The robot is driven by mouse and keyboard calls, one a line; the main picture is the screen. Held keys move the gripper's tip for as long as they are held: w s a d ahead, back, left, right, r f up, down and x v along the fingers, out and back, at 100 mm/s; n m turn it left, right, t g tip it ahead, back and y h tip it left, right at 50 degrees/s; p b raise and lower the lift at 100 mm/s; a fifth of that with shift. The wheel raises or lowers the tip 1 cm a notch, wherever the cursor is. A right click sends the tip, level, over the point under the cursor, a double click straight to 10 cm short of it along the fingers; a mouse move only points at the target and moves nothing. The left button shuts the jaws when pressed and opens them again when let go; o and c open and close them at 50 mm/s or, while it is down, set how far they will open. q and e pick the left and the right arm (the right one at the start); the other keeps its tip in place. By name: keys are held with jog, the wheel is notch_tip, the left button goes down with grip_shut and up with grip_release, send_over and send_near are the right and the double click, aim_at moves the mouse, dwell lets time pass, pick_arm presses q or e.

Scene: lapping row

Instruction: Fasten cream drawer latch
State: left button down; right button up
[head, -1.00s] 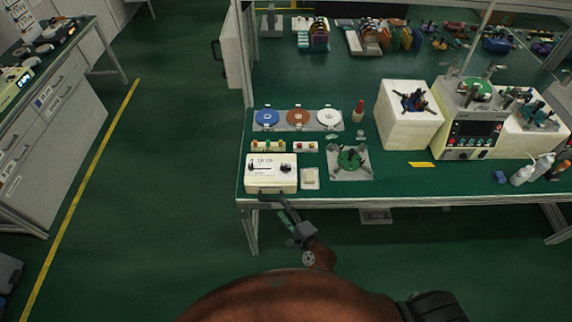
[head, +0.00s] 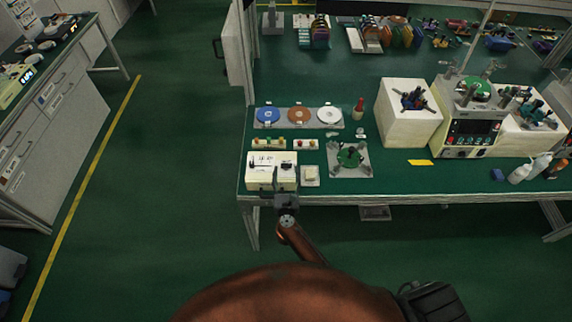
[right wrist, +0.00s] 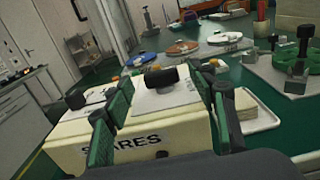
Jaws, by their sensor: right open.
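The cream box (head: 256,184) stands at the near left edge of the green bench, with a white gauge face and dark knobs on top. In the right wrist view the cream box (right wrist: 72,148) bears the word SPARES on its front, and a black knob (right wrist: 161,78) shows on its top. I cannot make out the latch for certain. My right gripper (head: 274,182) is at the box's front, open; in the right wrist view its green and black fingers (right wrist: 163,95) stand apart, with the box between and beyond them. I cannot tell whether they touch it. My left gripper is not in view.
A small white tray (head: 310,181) sits just right of the box. Behind are small coloured parts and a plate with blue, brown and white discs (head: 298,116). A grey plate with a green fixture (head: 350,157) lies to the right. Floor left of the bench is clear.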

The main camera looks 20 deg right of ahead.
aim_at(286, 166)
jog(key=shift+x, duration=2.2)
jog(key=shift+c, duration=0.2)
jog(key=c, duration=1.2)
